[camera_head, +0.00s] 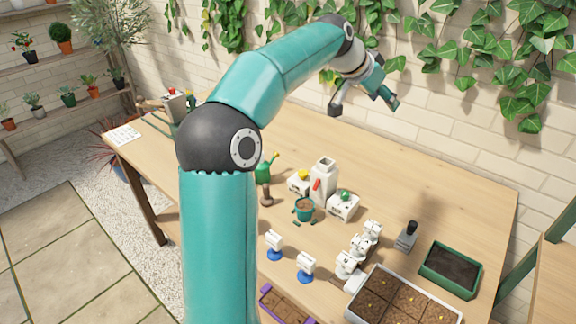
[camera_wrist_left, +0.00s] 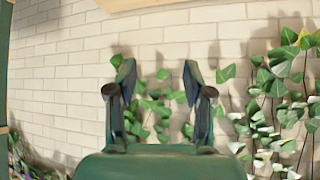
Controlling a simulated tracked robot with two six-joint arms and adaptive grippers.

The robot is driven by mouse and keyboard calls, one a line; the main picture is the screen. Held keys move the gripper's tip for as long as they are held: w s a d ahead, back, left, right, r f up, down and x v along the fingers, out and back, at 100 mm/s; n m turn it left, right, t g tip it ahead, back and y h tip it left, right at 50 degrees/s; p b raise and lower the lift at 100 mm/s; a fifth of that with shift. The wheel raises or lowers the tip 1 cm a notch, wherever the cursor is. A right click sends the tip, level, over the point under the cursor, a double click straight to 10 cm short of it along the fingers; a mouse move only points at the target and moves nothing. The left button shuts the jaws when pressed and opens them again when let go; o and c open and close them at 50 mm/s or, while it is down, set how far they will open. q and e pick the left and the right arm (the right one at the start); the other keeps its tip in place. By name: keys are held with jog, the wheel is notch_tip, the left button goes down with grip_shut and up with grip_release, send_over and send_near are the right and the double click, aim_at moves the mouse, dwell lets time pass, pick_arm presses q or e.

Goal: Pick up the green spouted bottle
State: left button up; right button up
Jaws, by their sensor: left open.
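The green spouted bottle (camera_head: 263,173) stands on the wooden table in the head view, just right of my left arm's elbow, and a thin spout with an orange tip points up and right. My arm is close in front of its left side and may hide part of it. My left gripper (camera_head: 365,103) is raised high near the back wall, well away from the bottle. In the left wrist view its two fingers (camera_wrist_left: 158,78) are apart with nothing between them, facing brick and ivy. The bottle is not visible in that view. My right gripper is not in view.
Near the bottle are a brown-handled tool (camera_head: 266,196), a green pot (camera_head: 305,210), a white carton (camera_head: 323,180) and small white boxes (camera_head: 343,207). A seedling tray (camera_head: 363,306) and a green soil tray (camera_head: 426,262) lie at the front right. The table's back right is clear.

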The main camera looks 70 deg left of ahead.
pick_arm(q)
jog(key=s+a+f+n+g+y+p, duration=0.1)
jog(key=s+a+f+n+g, duration=0.2)
jog(key=s+a+f, duration=0.6)
jog(key=s+a+f+n+g+p, duration=0.1)
jog(key=s+a+f+n+g, duration=0.15)
jog(key=s+a, duration=1.25)
jog(key=f, duration=0.6)
jog(key=w+d+f, duration=0.1)
jog(key=f, duration=0.2)
jog(key=shift+f, duration=0.35)
jog(key=shift+w+a+f+p, duration=0.1)
jog(key=shift+a+f+p, duration=0.05)
jog(key=shift+f+p, duration=0.4)
jog(key=p+x, duration=0.1)
jog(key=x, duration=0.3)
jog(key=shift+a+f, duration=0.1)
jog(key=shift+a, duration=0.05)
grip_shut()
